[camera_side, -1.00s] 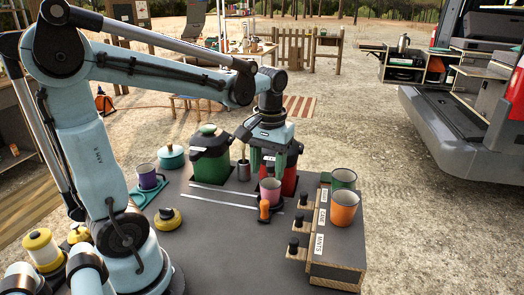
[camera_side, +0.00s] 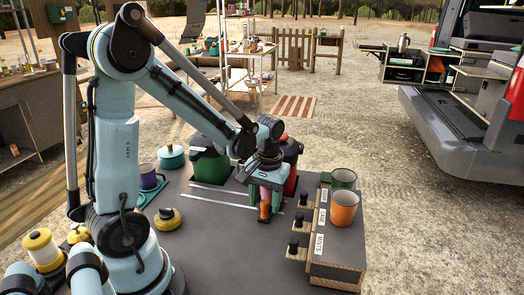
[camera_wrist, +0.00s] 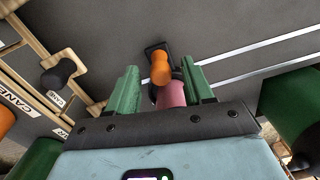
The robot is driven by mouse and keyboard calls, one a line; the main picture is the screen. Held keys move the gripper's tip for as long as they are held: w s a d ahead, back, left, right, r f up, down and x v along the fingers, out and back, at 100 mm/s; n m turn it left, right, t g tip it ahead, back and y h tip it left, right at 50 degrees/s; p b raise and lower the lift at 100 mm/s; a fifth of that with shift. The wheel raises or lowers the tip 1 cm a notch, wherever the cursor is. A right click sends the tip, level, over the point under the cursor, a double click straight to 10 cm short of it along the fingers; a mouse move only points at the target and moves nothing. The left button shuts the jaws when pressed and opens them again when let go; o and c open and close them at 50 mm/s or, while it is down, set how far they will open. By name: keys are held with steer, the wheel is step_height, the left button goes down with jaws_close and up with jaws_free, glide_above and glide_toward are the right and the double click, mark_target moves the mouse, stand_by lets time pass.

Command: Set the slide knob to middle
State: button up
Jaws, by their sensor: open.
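The slide knob appears to be the orange upright handle (camera_side: 264,211) on a small dark base on the grey tabletop. It also shows in the wrist view (camera_wrist: 160,68), at the upper middle. My gripper (camera_side: 265,203) is low over the table at the knob, its green fingers pointing down. In the wrist view my open gripper (camera_wrist: 160,80) has one finger on each side of the orange knob and the pink mug. I cannot tell whether either finger touches the knob. The pink mug (camera_wrist: 172,94) is close beside the knob and partly hidden by my gripper.
White strips (camera_side: 222,196) run along the tabletop left of the knob. A labelled box (camera_side: 337,245) with black knobs (camera_side: 298,222) stands to the right, carrying an orange mug (camera_side: 344,208) and a green mug (camera_side: 343,179). Green and red bins are behind.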

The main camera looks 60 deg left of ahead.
steer(key=shift+f, duration=0.9)
jaws_close()
